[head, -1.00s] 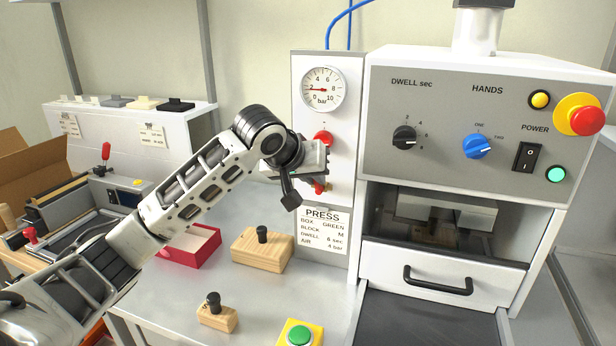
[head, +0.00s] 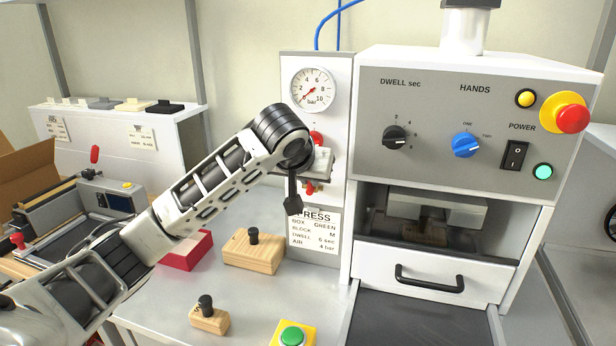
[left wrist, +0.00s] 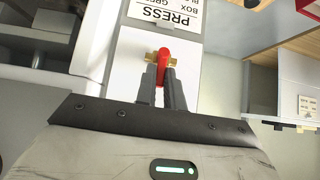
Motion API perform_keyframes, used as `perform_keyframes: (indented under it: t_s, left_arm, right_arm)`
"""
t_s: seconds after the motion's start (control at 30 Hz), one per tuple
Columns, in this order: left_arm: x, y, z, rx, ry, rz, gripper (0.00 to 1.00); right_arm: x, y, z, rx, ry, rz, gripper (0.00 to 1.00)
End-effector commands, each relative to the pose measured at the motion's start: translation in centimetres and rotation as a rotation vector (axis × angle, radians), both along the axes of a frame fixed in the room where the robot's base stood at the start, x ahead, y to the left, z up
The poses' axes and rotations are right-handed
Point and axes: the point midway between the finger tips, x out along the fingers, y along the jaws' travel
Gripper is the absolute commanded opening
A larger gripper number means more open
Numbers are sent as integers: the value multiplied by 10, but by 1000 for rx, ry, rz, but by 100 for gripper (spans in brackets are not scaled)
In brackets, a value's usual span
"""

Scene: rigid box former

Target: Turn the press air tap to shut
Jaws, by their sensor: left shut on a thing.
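The press air tap is a red lever on a small brass body, low on the white panel left of the press. In the left wrist view the tap (left wrist: 164,62) sits between the two dark fingers of my left gripper (left wrist: 163,80), which is shut on the red lever. In the head view the tap (head: 309,188) shows only in part below my left gripper (head: 314,178). The pressure gauge (head: 312,89) above has its needle at the low end, near 0. My right gripper is not in view.
The PRESS card (head: 313,232) is below. The press drawer (head: 435,275) is closed. Wooden blocks (head: 254,252), a red box (head: 187,251) and a green button (head: 292,336) are on the bench.

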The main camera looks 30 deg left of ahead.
Motion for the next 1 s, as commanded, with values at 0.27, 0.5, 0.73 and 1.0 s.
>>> perform_keyframes:
  t_s: [0.27, 0.5, 0.73, 1.0]
  left_arm:
    - [0, 0, -1, 1, 3, -1, 32]
    - [-3, -1, 3, 0, 0, -1, 32]
    - [-29, -8, 31, 0, -5, -1, 32]
    - [-76, -20, 79, 0, -5, -4, 32]
  right_arm:
    - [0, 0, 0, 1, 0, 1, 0]
    - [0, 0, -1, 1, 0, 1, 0]
    - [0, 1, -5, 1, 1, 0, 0]
    - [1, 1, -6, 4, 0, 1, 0]
